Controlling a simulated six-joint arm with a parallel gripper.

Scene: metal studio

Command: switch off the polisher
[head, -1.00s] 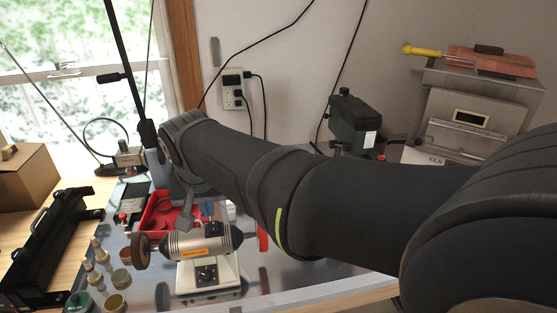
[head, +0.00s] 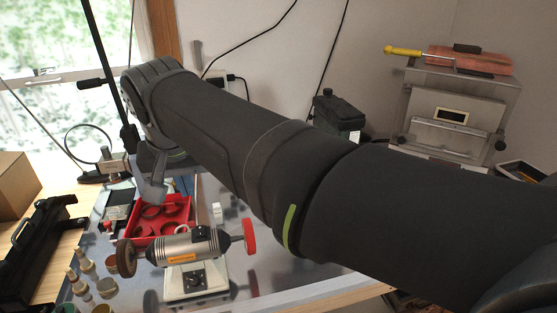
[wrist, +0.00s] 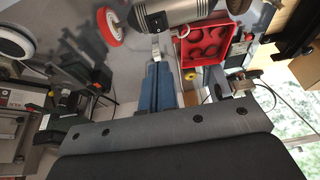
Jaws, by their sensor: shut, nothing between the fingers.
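The polisher (head: 182,249) stands on the metal bench in the head view, a silver motor on a pale base (head: 197,283). It has a brown wheel (head: 126,257) at its left and a red wheel (head: 249,237) at its right. In the wrist view the polisher (wrist: 165,12) is cut by the top edge. My gripper (wrist: 157,66) is shut and empty, its blue fingers pointing toward the polisher and apart from it. In the head view my arm mostly hides the fingers.
A red tray (head: 143,229) with round compartments lies behind the polisher. Small brass fittings and pots (head: 86,265) stand at its left. A black case (head: 35,245) is further left. A metal furnace (head: 455,105) stands back right.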

